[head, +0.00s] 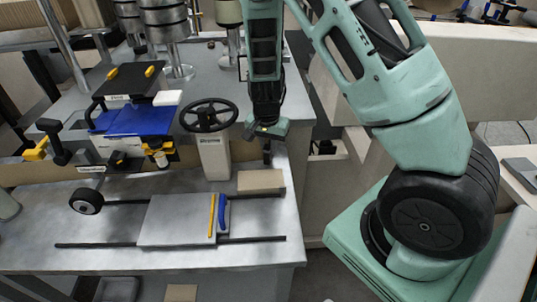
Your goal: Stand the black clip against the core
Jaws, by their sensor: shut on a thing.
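My gripper (267,141) hangs at the end of my green arm, over the right end of the metal bench. It is shut on a small dark piece (267,154) that points down and appears to be the black clip; my gripper hides part of it. A tan block (260,181) lies on the bench just below it. A black wheel-like piece with a pale centre (86,201) sits at the left end of a dark rail. I cannot tell for certain which piece is the core.
A black handwheel (208,116) on a pale post stands left of my gripper. A grey plate (177,220) lies across the dark rails, with a yellow-orange stick (212,214) and a blue tool (222,213) on it. A blue device (138,121) stands behind. The bench's front right corner is clear.

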